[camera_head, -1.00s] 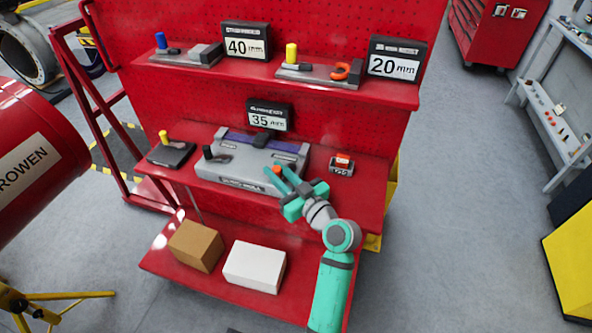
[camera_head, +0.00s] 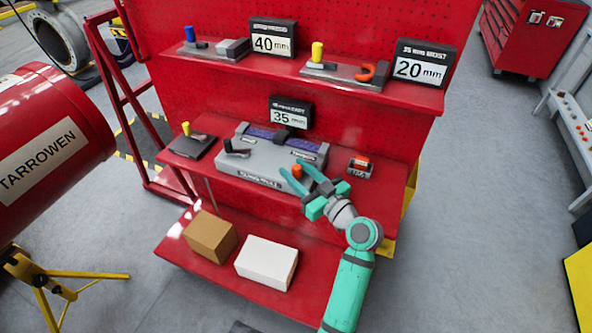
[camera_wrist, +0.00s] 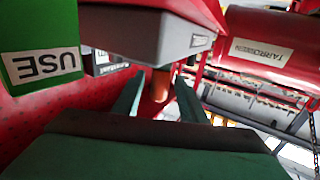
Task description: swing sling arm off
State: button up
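The grey console (camera_head: 262,168) sits on the middle red shelf. A black-tipped lever (camera_head: 235,148) stands at its left end. An orange-red knob (camera_head: 297,171) is at its right front; an orange cylinder, apparently this knob, shows in the wrist view (camera_wrist: 158,84). I cannot tell which part is called the sling arm. My gripper (camera_head: 291,168) reaches in from the lower right. Its fingers are apart, one on each side of the orange knob. In the wrist view my gripper (camera_wrist: 158,95) shows gaps beside the cylinder. The console's underside and front edge hang over it.
A yellow-knobbed black block (camera_head: 193,143) is left of the console and a small red-switch box (camera_head: 361,167) right. Brown (camera_head: 209,237) and white (camera_head: 267,262) boxes lie below. A green "USE" box (camera_wrist: 40,50) is close in the wrist view.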

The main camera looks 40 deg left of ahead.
jog(key=v, duration=1)
jog(key=shift+d, duration=0.4)
jog(key=shift+s+r, duration=0.1)
